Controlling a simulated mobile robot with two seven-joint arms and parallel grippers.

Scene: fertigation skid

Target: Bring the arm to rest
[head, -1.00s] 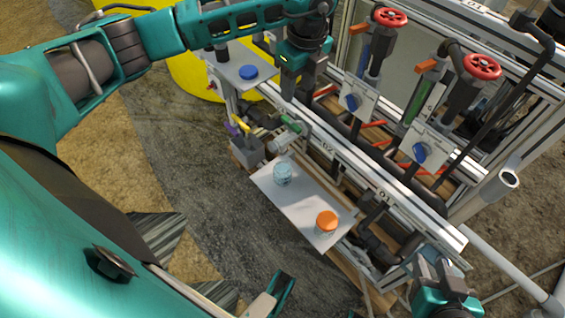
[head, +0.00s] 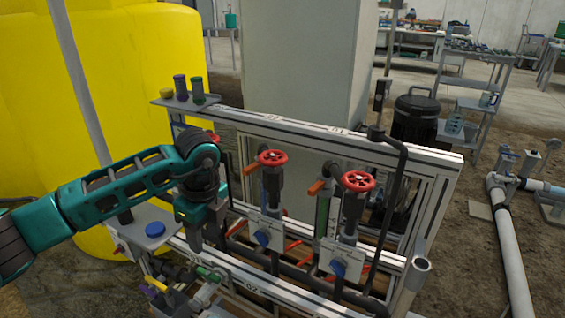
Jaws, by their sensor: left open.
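My left arm comes in from the left, and my left gripper (head: 195,232) hangs pointing down in front of the skid's frame. It is open, with nothing seen between its fingers. It is just right of a small grey shelf (head: 140,238) that bears a blue cap (head: 155,229). My right gripper is not in view.
The skid has two red handwheels (head: 271,158) (head: 358,181) and blue knobs (head: 262,238) (head: 338,269) close to the right of my left gripper. A yellow tank (head: 40,120) stands behind the arm. A white pipe (head: 510,260) runs along the floor at right.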

